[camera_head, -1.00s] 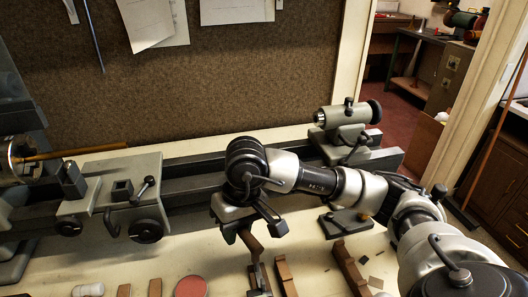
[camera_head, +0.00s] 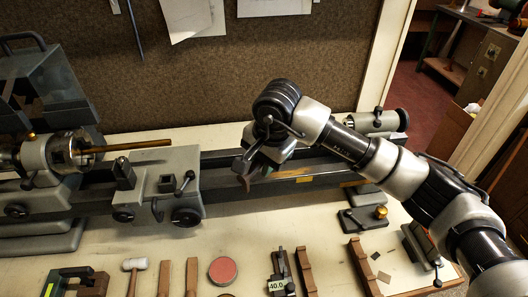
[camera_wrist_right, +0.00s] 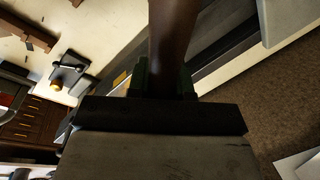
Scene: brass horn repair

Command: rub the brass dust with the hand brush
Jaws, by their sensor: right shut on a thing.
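My right gripper (camera_head: 250,166) is shut on a brown wooden-looking piece (camera_head: 243,183), which I take to be the hand brush. In the right wrist view the brown handle (camera_wrist_right: 172,40) stands between the dark jaws (camera_wrist_right: 165,85); no bristles are clear. The gripper is over the lathe bed (camera_head: 225,177), between the carriage and the tailstock. Whether the brush touches the bed cannot be told. A brownish streak (camera_head: 292,173) on the bed right of the gripper may be brass dust, but it is too small to be sure. My left gripper is not in view.
A brass rod (camera_head: 130,146) sticks out of the lathe chuck (camera_head: 72,151). The carriage (camera_head: 160,180) is left of my gripper, the tailstock (camera_head: 372,123) right. Along the bench front lie a mallet (camera_head: 134,266), a red round tin (camera_head: 223,270) and wooden pieces (camera_head: 360,262).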

